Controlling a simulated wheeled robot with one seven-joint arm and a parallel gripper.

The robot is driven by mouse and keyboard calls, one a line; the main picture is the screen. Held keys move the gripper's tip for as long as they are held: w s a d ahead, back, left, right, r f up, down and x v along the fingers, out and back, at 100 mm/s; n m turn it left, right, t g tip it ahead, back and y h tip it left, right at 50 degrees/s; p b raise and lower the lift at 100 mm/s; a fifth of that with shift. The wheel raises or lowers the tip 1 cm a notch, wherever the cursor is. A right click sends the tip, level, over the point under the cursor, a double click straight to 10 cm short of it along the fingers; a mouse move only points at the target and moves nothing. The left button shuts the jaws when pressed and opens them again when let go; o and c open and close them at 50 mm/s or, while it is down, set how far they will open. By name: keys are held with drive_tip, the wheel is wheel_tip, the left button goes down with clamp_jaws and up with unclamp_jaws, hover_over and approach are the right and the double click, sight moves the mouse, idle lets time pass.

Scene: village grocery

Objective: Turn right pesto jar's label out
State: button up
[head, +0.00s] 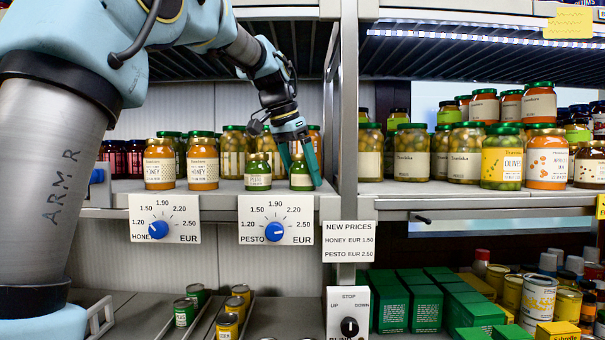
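The right pesto jar (301,182), small with a green lid, stands upright on the shelf behind the pesto price dial. A pale label patch shows on its front; I cannot read its print. My gripper (304,176) reaches down over this jar from above, its two teal fingers apart. One finger is at the jar's left, the other at its right and partly in front. I cannot tell whether they touch the glass. The left pesto jar (257,174) stands upright to the left, its cream PESTO label facing out.
Two honey jars (202,163) stand farther left, with taller jars (233,150) behind. A metal shelf post (347,120) rises close to the right of my gripper. Below are the pesto price dial (274,231) and the NEW PRICES card (348,241). Shelf between honey and pesto is clear.

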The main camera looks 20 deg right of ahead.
drive_tip(key=shift+o, duration=0.6)
drive_tip(key=shift+f, duration=0.1)
